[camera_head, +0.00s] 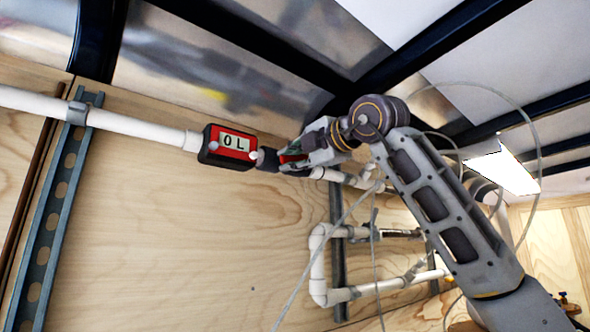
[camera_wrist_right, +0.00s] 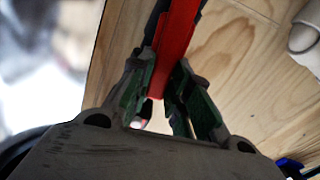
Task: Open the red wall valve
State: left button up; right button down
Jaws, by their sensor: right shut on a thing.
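The red valve handle (camera_wrist_right: 178,42) runs between the green-padded fingers of my right gripper (camera_wrist_right: 163,75) in the right wrist view. The gripper is shut on it. In the head view my right gripper (camera_head: 292,160) is at the white pipe on the wall, and only a little red of the handle shows between its fingers. The gripper and arm hide most of the valve body. My left gripper is not in view.
A red and black meter reading "0 L" (camera_head: 230,147) sits on the white pipe (camera_head: 130,125), left of the gripper. A metal strut (camera_head: 62,200) is on the wooden wall. More white pipes (camera_head: 318,260) run below the gripper, and thin cables hang near my arm.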

jog(key=shift+r+m, duration=0.4)
jog(key=shift+m, duration=0.5)
jog(key=shift+r+m, duration=0.2)
jog(key=shift+m, duration=0.2)
jog(key=c, duration=1.7)
grip_release()
jog(key=shift+c, duration=0.2)
jog(key=o, duration=0.4)
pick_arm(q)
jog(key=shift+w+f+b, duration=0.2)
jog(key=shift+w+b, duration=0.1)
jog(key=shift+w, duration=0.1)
pick_arm(e)
jog(key=v, duration=1.2)
jog(key=shift+f, duration=0.1)
